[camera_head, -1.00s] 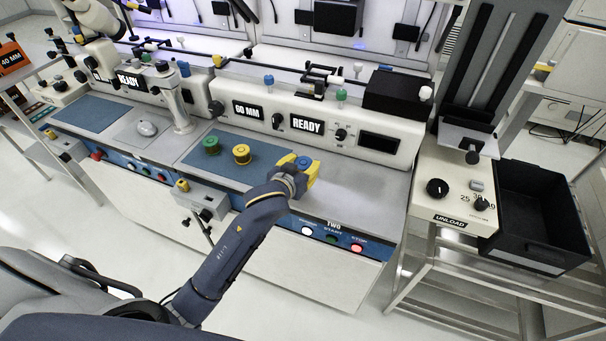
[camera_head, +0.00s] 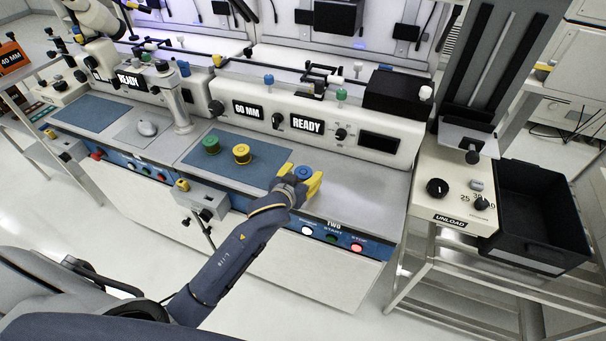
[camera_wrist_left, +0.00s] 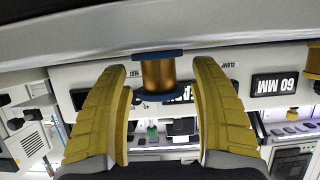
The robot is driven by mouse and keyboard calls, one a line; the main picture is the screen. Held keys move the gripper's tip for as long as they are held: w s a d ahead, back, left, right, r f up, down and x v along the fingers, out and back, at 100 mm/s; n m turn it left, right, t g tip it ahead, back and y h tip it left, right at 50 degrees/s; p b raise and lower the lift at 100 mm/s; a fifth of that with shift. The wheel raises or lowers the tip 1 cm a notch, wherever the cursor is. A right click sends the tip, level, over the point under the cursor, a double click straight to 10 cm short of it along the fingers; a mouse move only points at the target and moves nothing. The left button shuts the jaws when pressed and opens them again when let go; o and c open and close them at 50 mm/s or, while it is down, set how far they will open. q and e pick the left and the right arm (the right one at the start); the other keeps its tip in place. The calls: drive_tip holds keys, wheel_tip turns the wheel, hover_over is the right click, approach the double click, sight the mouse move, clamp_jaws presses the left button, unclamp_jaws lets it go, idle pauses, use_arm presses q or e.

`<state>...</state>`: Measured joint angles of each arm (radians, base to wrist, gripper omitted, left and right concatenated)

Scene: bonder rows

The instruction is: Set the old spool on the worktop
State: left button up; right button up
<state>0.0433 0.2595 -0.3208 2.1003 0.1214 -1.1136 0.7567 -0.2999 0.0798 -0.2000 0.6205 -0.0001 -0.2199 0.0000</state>
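A blue-flanged spool (camera_head: 303,171) with copper-coloured winding stands on the bare grey worktop (camera_head: 345,195), to the right of the blue mat. My left gripper (camera_head: 304,181) is around it with its yellow fingers spread. In the left wrist view, which is upside down, the spool (camera_wrist_left: 158,74) sits between the open fingers (camera_wrist_left: 161,85), with a gap on each side. Its flange is against the worktop edge region (camera_wrist_left: 90,35). A green spool (camera_head: 211,145) and a yellow spool (camera_head: 241,153) stand on the blue mat (camera_head: 262,165). My right gripper is not in view.
The bonder (camera_head: 310,120) with its "60 MM" and "READY" displays stands behind the worktop. Buttons (camera_head: 331,239) line the front edge. At the right are an unload station (camera_head: 450,190) and a black bin (camera_head: 540,220). The worktop right of the blue spool is clear.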

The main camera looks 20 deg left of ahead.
use_arm(q)
drive_tip(key=shift+r, duration=0.15)
drive_tip(key=v, duration=1.2)
drive_tip(key=shift+a, duration=0.1)
drive_tip(key=s+a+f+m+g+y, duration=0.2)
drive_tip(key=s+a+f+m+g, duration=0.15)
drive_tip(key=s+f, duration=0.5)
drive_tip(key=s+a+f+m+g+y, duration=0.2)
drive_tip(key=s+a+f+g, duration=0.3)
drive_tip(key=f, duration=0.7)
drive_tip(key=s+d+f+h, duration=0.1)
drive_tip(key=s+f, duration=0.2)
drive_tip(key=f, duration=0.6)
drive_tip(key=s+d+f, duration=0.1)
drive_tip(key=s+f, duration=0.2)
drive_tip(key=f, duration=0.6)
drive_tip(key=s+d+f+h, duration=0.15)
drive_tip(key=s+f, duration=0.25)
drive_tip(key=f, duration=0.4)
drive_tip(key=s+f+g, duration=0.1)
drive_tip(key=s+f, duration=0.5)
drive_tip(key=s+f+n+g, duration=0.1)
drive_tip(key=s+f, duration=0.5)
drive_tip(key=s, duration=0.1)
drive_tip(key=s+f+n+g+h, duration=0.1)
drive_tip(key=s+f, duration=0.6)
drive_tip(key=shift+s+a+g, duration=0.1)
drive_tip(key=shift+s+g, duration=0.15)
drive_tip(key=shift+g, duration=0.1)
